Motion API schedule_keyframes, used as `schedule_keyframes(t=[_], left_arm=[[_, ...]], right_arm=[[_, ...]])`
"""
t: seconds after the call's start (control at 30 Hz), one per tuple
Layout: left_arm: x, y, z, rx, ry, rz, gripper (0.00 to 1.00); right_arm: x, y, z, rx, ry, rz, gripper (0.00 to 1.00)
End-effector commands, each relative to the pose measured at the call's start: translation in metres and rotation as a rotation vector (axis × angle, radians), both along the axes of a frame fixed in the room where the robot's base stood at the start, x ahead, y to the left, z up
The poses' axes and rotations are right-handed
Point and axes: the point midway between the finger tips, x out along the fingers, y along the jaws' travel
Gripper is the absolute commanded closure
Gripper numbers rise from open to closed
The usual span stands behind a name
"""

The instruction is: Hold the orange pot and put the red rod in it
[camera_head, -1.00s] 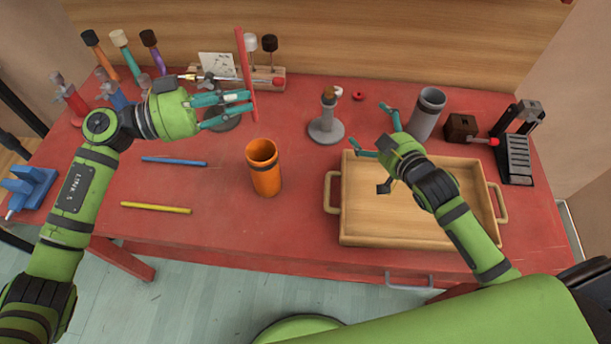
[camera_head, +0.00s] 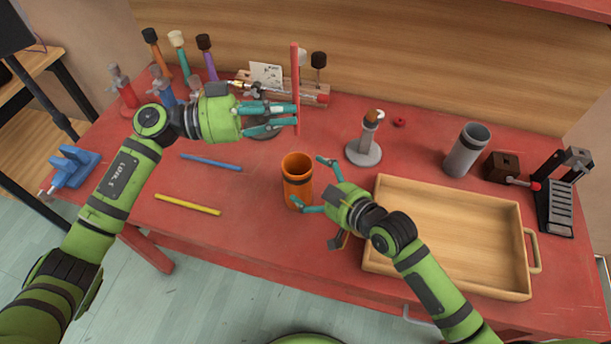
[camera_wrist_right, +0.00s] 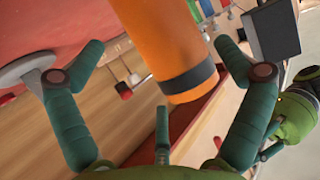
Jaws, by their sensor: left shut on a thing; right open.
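The orange pot (camera_head: 297,178) stands upright on the red table, with a dark band around it. My right gripper (camera_head: 318,184) is open, with its fingers on the pot's right side. In the right wrist view the pot (camera_wrist_right: 160,40) sits between the spread fingers of the right gripper (camera_wrist_right: 150,100); I cannot tell whether they touch it. My left gripper (camera_head: 292,116) is shut on the red rod (camera_head: 295,75) and holds it upright above the table, behind the pot in the picture.
A wooden tray (camera_head: 383,232) lies at the right. A grey pot (camera_head: 466,150) and a grey stand (camera_head: 363,152) are behind it. A blue rod (camera_head: 210,162) and a yellow rod (camera_head: 188,204) lie at the left. A bare stretch of table is in front of the orange pot.

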Motion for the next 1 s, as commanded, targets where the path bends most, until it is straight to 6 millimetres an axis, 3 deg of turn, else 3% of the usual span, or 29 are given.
schedule_keyframes(t=[0.3,0.7,0.83,1.0], left_arm=[[0.000,0.000,0.000,0.000,0.000,0.000,0.98],[0.000,0.000,0.000,0.000,0.000,0.000,0.98],[0.000,0.000,0.000,0.000,0.000,0.000,0.98],[0.000,0.000,0.000,0.000,0.000,0.000,0.98]], right_arm=[[0.032,0.024,-0.017,-0.001,0.001,0.000,0.00],[0.037,0.027,-0.019,-0.001,0.001,-0.001,0.00],[0.037,0.027,-0.019,-0.001,0.001,-0.001,0.51],[0.037,0.027,-0.020,-0.001,0.001,-0.001,0.52]])
